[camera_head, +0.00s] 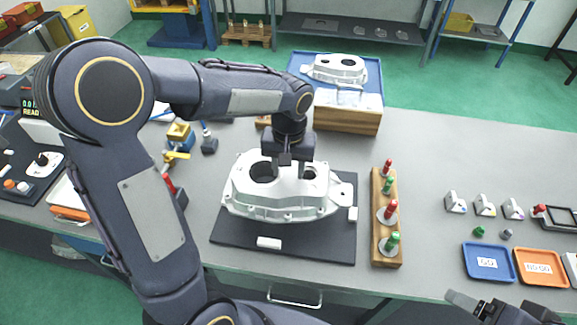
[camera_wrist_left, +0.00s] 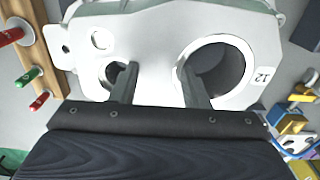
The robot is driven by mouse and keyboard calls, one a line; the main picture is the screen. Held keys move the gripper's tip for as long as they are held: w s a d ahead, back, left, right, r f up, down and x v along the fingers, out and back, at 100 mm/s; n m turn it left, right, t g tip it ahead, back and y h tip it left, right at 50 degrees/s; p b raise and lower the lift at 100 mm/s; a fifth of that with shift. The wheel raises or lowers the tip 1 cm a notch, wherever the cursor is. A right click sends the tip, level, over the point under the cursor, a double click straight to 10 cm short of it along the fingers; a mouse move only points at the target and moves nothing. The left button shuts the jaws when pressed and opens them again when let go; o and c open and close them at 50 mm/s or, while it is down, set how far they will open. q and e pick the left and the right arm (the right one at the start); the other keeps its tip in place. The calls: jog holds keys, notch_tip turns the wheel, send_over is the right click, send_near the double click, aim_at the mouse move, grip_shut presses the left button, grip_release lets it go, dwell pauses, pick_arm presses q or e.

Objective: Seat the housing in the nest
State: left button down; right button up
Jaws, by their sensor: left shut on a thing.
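The housing (camera_head: 245,199), a pale aluminium casting with round bores, is over the nest, a dark plate (camera_head: 228,233) with small white blocks at its front and right. I cannot tell whether the housing rests on the plate or hangs just above it. My left gripper (camera_head: 287,168) is shut on the housing from above. In the left wrist view, its fingers (camera_wrist_left: 157,88) reach into two bores and clamp the web between them; the housing (camera_wrist_left: 150,45) carries a "12" label. My right gripper (camera_head: 500,308) shows only partly at the bottom right, away from the housing; its opening is unclear.
A wooden rack (camera_head: 380,240) with red and green gauges stands close to the nest's right side. Blue (camera_head: 488,262) and orange (camera_head: 540,267) trays lie right. Grey table between is mostly clear.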

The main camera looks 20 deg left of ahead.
pick_arm(q)
jog(key=shift+f+b, duration=2.05)
jog(key=shift+f, duration=0.6)
jog(key=shift+f+b, duration=1.2)
jog(key=shift+f, duration=0.35)
jog(key=c, duration=0.9)
grip_release()
jog(key=shift+c, duration=0.2)
jog(key=shift+o, duration=1.1)
jog(key=shift+s, duration=0.1)
notch_tip(320, 180, up, 8)
jog(key=shift+f, duration=0.1)
